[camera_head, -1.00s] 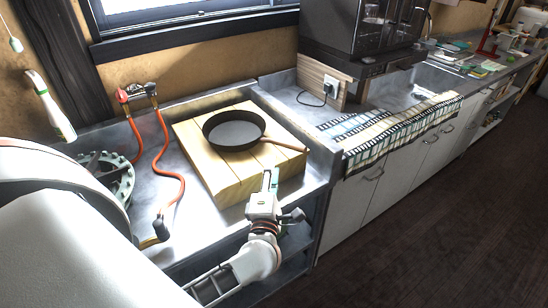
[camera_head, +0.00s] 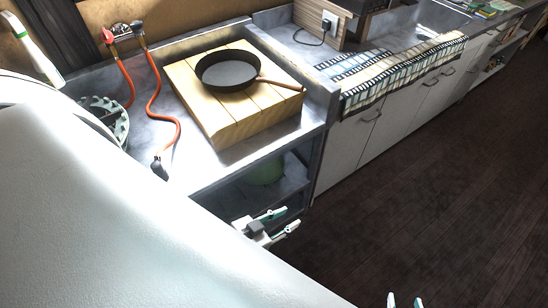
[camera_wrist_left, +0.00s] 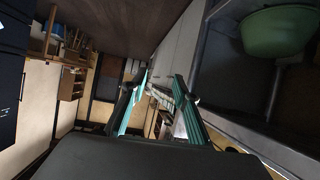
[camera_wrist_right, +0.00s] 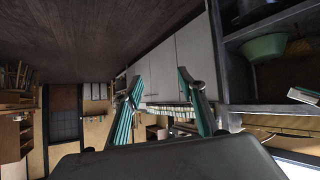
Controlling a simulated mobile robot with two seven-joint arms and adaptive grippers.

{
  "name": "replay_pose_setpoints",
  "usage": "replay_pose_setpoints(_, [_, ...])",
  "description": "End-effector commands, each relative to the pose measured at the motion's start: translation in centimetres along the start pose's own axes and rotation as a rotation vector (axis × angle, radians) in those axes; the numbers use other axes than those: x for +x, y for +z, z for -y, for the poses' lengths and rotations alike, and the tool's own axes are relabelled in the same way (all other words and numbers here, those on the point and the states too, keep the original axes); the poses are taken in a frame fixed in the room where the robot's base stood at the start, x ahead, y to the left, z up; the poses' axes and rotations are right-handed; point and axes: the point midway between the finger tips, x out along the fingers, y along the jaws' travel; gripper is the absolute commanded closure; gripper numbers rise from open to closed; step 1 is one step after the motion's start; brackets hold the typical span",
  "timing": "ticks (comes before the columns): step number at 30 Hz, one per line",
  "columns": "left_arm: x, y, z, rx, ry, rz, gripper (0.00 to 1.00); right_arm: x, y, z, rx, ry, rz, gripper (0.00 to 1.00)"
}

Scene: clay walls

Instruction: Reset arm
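My left gripper (camera_head: 281,221) is in front of the counter's open lower shelf in the head view, below the counter top and empty. Its two green-lined fingers stand apart in the left wrist view (camera_wrist_left: 162,80). My right gripper (camera_head: 405,300) shows only its fingertips at the bottom edge of the head view, over the dark floor. Its fingers are spread with nothing between them in the right wrist view (camera_wrist_right: 162,88). Much of both arms is hidden or out of frame in the head view.
A black frying pan (camera_head: 228,72) rests on a wooden block (camera_head: 238,121) on the metal counter. A red hose (camera_head: 157,86) lies left of it. A green bowl (camera_wrist_right: 264,47) sits on the lower shelf. The dark floor (camera_head: 440,190) at right is clear.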

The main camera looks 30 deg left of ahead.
Motion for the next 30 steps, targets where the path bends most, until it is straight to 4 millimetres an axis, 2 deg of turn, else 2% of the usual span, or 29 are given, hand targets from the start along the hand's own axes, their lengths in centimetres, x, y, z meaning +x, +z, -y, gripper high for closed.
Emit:
replay_pose_setpoints(1, [-0.5, 1.8, 0.4, 0.055, -0.014, 0.055, 0.70, 0.0, 0.0, 0.0, 0.000, 0.000, 0.001, 0.60])
replay_pose_setpoints(3, [-1.1, 3.5, 0.8, 0.115, -0.028, 0.112, 0.70, 0.0, 0.1, 0.0, 0.000, 0.000, 0.002, 0.60])
replay_pose_setpoints(6, [-1.4, 4.5, 1.2, 0.153, -0.038, 0.146, 0.70, 0.0, 0.2, 0.0, 0.000, -0.001, 0.004, 0.60])
replay_pose_setpoints(24, [-1.4, 4.6, 1.2, 0.155, -0.038, 0.147, 0.70, 0.0, 0.2, 0.0, 0.000, -0.001, 0.004, 0.60])
replay_pose_setpoints(26, [-1.4, 4.6, 1.2, 0.155, -0.038, 0.147, 0.70, 0.0, 0.2, 0.0, 0.000, -0.001, 0.004, 0.72])
replay_pose_setpoints(30, [-1.4, 4.5, 1.2, 0.154, -0.038, 0.146, 0.70, 0.0, 0.1, 0.0, 0.000, 0.000, 0.003, 0.72])
